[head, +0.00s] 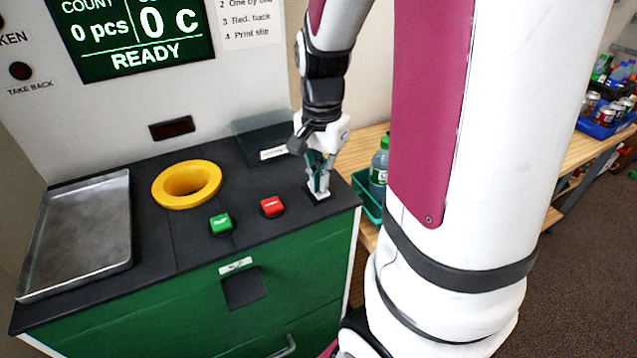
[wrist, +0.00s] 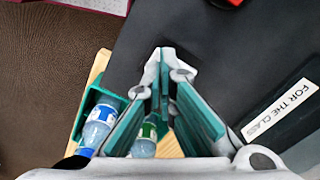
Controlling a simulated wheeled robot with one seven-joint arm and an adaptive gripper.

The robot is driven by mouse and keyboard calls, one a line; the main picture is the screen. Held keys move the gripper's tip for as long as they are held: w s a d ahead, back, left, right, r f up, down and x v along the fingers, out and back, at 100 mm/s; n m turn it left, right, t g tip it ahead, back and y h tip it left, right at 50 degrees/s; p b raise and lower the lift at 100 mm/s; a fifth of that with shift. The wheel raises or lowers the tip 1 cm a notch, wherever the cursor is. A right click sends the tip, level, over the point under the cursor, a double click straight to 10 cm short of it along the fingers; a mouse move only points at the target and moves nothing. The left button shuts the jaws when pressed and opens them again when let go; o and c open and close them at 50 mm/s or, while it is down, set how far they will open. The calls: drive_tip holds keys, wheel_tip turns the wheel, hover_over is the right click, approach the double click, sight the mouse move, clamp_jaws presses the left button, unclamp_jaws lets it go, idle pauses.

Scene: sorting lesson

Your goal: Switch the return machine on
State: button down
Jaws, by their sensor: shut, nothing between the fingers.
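The return machine has a dark top (head: 150,232) over a green front, and its screen (head: 135,38) is lit with "0 pcs", "0 C" and "READY". My gripper (head: 319,190) is shut and empty, pointing down at the right end of the top. In the wrist view its fingertips (wrist: 164,58) meet over a small black plate (wrist: 186,58), which they partly hide. I cannot tell whether they touch it or whether it is the switch. A green button (head: 221,223) and a red button (head: 272,206) sit left of my gripper.
A yellow ring (head: 187,184) and a metal tray (head: 78,235) are on the top's left. A dark box (wrist: 285,115) labelled "FOR THE CLASS" stands beside my gripper. A green crate (head: 367,205) with bottles (head: 380,165) is right of the machine.

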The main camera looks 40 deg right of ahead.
drive_tip(key=shift+s+r+p, duration=0.1)
drive_tip(key=shift+r+p, duration=2.1)
drive_tip(key=shift+r, duration=0.8)
drive_tip(key=shift+a+r, duration=0.15)
drive_tip(key=shift+r, duration=0.05)
drive_tip(key=s+a+r+n+t, duration=0.5)
drive_tip(key=s+a+r+n, duration=0.6)
drive_tip(key=a+n, duration=0.4)
drive_tip(key=shift+s+a+r, duration=0.25)
drive_tip(key=shift+a+r, duration=0.15)
drive_tip(key=shift+r, duration=0.4)
